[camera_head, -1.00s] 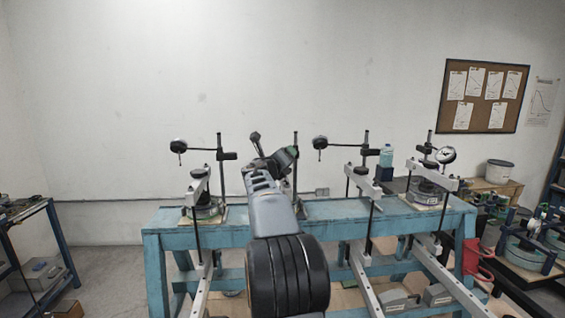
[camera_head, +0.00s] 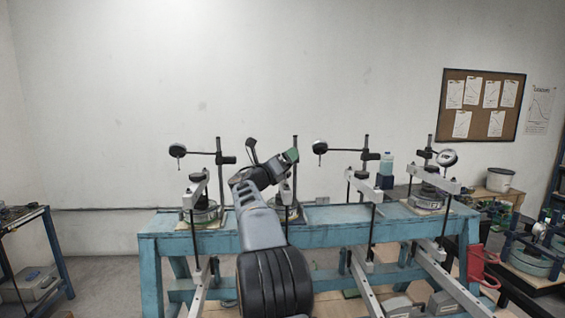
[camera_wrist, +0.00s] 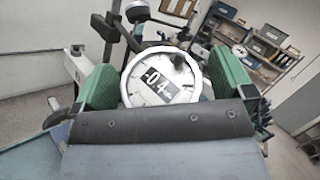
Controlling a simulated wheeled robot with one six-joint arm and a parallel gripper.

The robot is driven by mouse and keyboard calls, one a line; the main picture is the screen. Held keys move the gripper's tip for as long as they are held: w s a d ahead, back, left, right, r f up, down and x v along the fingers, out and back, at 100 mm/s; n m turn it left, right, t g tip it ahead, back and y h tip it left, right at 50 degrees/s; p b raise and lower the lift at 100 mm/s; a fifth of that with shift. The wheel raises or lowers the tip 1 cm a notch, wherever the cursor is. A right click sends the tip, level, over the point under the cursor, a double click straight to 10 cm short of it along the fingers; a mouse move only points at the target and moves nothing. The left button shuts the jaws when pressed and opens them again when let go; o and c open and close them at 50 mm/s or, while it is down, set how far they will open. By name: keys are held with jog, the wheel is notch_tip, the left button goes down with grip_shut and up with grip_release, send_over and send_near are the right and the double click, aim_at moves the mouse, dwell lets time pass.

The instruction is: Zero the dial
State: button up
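My gripper (camera_wrist: 165,78) is open in the wrist view, with a green pad at each side. A round white dial (camera_wrist: 141,92) with a dark number plate shows between the pads. I cannot tell whether the pads touch it. The plate seems to read about -04, with its end too small to read. A dark knob covers part of the face, and my gripper's body hides its lower edge. In the head view my gripper (camera_head: 290,156) is over the bench near the second stand and hides that stand's dial.
Similar dials hang on stands at the left (camera_head: 177,150), the middle right (camera_head: 320,147) and the right (camera_head: 447,158) of the blue bench (camera_head: 330,214). Long lever beams (camera_head: 365,285) stick out towards me. A bottle (camera_head: 386,163) stands behind the bench.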

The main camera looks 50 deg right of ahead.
jog(key=shift+a+f, duration=0.15)
jog(key=shift+a, duration=0.15)
jog(key=b+v, duration=0.4)
jog(key=v, duration=0.9)
jog(key=shift+s, duration=0.1)
